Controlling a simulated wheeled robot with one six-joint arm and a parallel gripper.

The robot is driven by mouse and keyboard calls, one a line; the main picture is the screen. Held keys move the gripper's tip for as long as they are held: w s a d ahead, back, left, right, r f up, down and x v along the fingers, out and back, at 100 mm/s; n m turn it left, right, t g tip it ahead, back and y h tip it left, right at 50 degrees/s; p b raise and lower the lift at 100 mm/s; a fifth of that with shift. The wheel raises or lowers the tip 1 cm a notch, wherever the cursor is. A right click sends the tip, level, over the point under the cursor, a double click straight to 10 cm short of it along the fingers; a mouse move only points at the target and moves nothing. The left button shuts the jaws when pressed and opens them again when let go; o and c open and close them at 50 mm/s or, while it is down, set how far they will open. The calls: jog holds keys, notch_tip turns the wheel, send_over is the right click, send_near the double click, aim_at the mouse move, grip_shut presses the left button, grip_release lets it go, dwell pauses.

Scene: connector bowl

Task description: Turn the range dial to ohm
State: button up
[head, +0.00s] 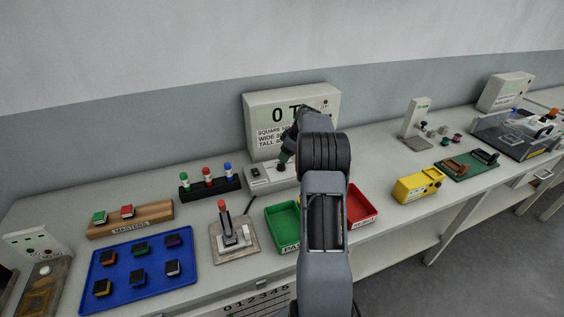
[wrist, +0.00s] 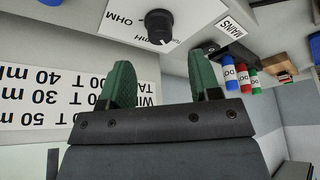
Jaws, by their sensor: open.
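The range dial, a black round knob (wrist: 160,24), sits on a pale panel (wrist: 188,18) at the top of the wrist view. The word OHM is printed to its left there, and a partly covered label, apparently mH, lies close by its lower edge. A small pale mark shows at the knob's lower rim; its exact setting is hard to tell.
A display cabinet (head: 260,101) stands behind the box. A black block with green, red and blue capped posts (head: 210,186) is to its left. Nearby are a joystick (head: 227,232), a green tray (head: 283,222), a red tray (head: 360,206), a blue tray (head: 122,287) and a yellow box (head: 416,190).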

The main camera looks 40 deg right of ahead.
aim_at(281, 163)
jog(key=shift+p+x, duration=0.45)
jog(key=shift+x, duration=2.55)
jog(key=c, duration=0.9)
